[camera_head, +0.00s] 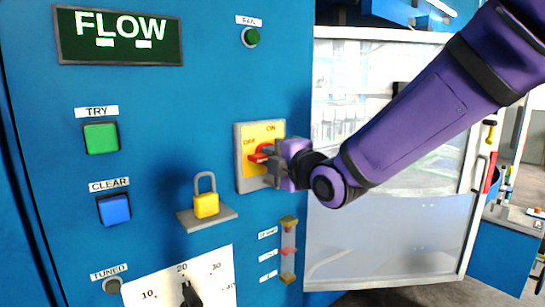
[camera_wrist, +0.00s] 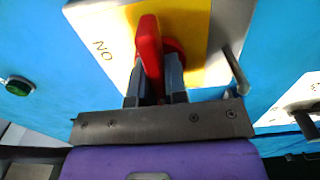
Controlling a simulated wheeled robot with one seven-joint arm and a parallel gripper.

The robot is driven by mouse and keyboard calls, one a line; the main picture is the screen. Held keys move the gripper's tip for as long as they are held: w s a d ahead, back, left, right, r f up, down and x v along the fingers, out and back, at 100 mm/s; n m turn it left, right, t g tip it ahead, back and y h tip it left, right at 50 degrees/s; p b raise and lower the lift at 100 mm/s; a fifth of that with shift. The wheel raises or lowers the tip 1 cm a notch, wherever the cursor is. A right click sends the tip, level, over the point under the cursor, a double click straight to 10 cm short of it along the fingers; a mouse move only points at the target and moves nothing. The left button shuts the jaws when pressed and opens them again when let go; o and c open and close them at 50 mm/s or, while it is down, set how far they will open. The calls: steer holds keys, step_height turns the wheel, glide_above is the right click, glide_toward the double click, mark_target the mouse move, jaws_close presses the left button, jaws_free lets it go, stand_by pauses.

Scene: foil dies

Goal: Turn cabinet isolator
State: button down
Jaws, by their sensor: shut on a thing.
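The cabinet isolator (camera_head: 246,172) is a yellow plate in a grey frame on the blue cabinet front, marked OFF at left and ON at upper right. Its red handle (camera_head: 259,156) is partly hidden by my gripper (camera_head: 268,163) in the head view. In the wrist view the red handle (camera_wrist: 149,48) stands between the two fingers of my gripper (camera_wrist: 154,82). The fingers are shut on the handle. The yellow plate (camera_wrist: 193,22) lies behind it with the word ON readable. In the head view the handle appears to lie about level, its end toward the OFF side.
A yellow padlock (camera_head: 206,205) stands on a small grey shelf (camera_head: 230,214) left below the isolator. Green (camera_head: 101,138) and blue (camera_head: 115,209) buttons, a dial (camera_head: 190,292) and a FLOW display (camera_head: 118,36) are on the panel. A glazed door (camera_head: 335,250) stands right, behind my arm.

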steer(key=shift+m, duration=0.3)
steer(key=m, duration=0.3)
steer(key=shift+m, duration=0.3)
steer(key=m, duration=0.4)
steer(key=shift+m, duration=0.3)
steer(key=m, duration=0.9)
steer(key=shift+f, duration=0.1)
steer(key=c, duration=1.1)
jaws_free()
steer(key=shift+c, duration=0.2)
